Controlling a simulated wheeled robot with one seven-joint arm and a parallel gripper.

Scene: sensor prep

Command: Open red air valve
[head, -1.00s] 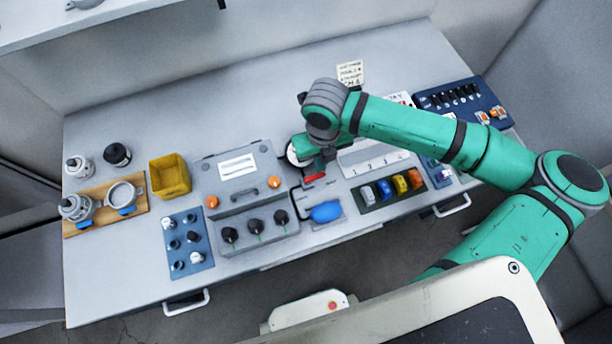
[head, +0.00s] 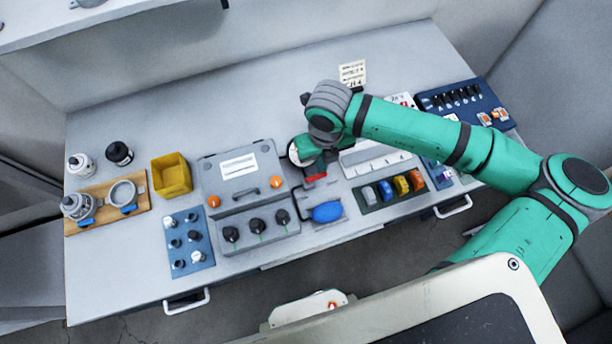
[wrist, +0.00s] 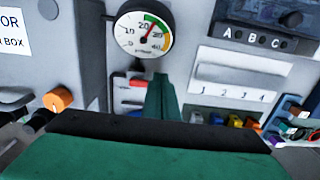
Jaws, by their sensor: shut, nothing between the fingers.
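The red air valve handle (head: 316,177) shows as a small red piece beside the gauge in the head view, partly hidden by my gripper. In the wrist view a red part (wrist: 133,83) sits below the gauge, left of my fingers. The round pressure gauge (wrist: 144,34) has its needle in the green band. My gripper (wrist: 164,90) is shut and empty, with its green fingers in front of the valve area. In the head view my gripper (head: 318,162) is over the valve, largely covering it. I cannot tell whether it touches the handle.
A grey box with orange knobs (head: 240,168) stands left of the valve. A tray of coloured connectors (head: 390,190) and a numbered grey block (wrist: 232,84) are to the right. A yellow bin (head: 171,176) stands farther left.

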